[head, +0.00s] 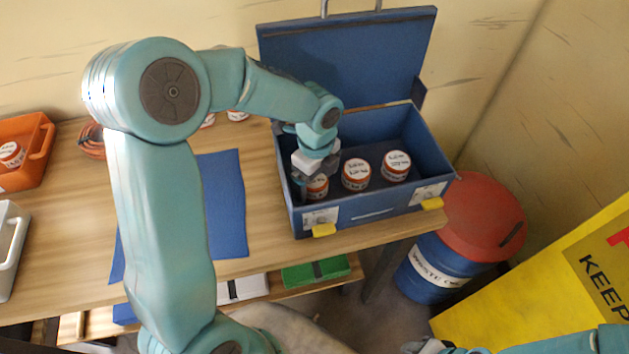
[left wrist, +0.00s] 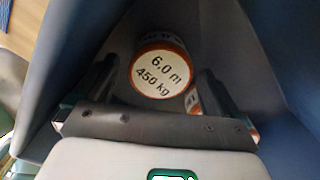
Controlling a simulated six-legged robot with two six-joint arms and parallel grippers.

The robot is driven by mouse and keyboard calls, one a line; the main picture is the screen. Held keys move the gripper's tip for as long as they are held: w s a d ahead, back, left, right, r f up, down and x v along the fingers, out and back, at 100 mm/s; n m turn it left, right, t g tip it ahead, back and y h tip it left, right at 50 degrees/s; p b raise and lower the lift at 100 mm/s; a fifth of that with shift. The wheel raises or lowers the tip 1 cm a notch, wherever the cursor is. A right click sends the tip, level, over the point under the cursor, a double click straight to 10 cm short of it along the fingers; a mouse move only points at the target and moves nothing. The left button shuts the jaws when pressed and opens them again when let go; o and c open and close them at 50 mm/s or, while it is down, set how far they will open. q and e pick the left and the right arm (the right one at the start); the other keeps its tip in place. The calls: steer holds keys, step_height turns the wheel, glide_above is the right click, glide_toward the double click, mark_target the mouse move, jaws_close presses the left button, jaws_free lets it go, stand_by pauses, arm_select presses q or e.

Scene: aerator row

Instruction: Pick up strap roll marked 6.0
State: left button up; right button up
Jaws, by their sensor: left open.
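The strap roll marked 6.0 (left wrist: 160,76) has a white top reading "6.0 m 450 kg" and an orange rim. It stands upright inside the blue toolbox (head: 377,213), at its left end, and shows in the head view (head: 317,186) partly covered by my gripper. My left gripper (head: 310,178) is open and points down into the box over this roll. In the left wrist view the roll lies ahead between the two dark fingers; I cannot tell whether they touch it. My right gripper (head: 432,346) shows only in part at the bottom edge.
Two similar rolls stand in the box, one in the middle (head: 355,174) and one at right (head: 396,165). The box's open lid (head: 350,50) rises behind. A blue mat (head: 228,200) and an orange bin (head: 38,148) lie left; a red-lidded drum (head: 480,215) stands right.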

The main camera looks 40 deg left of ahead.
arm_select(q)
steer(key=shift+a+f, duration=0.1)
steer(key=shift+f, duration=0.2)
steer(key=shift+r, duration=0.1)
steer(key=c, duration=1.2)
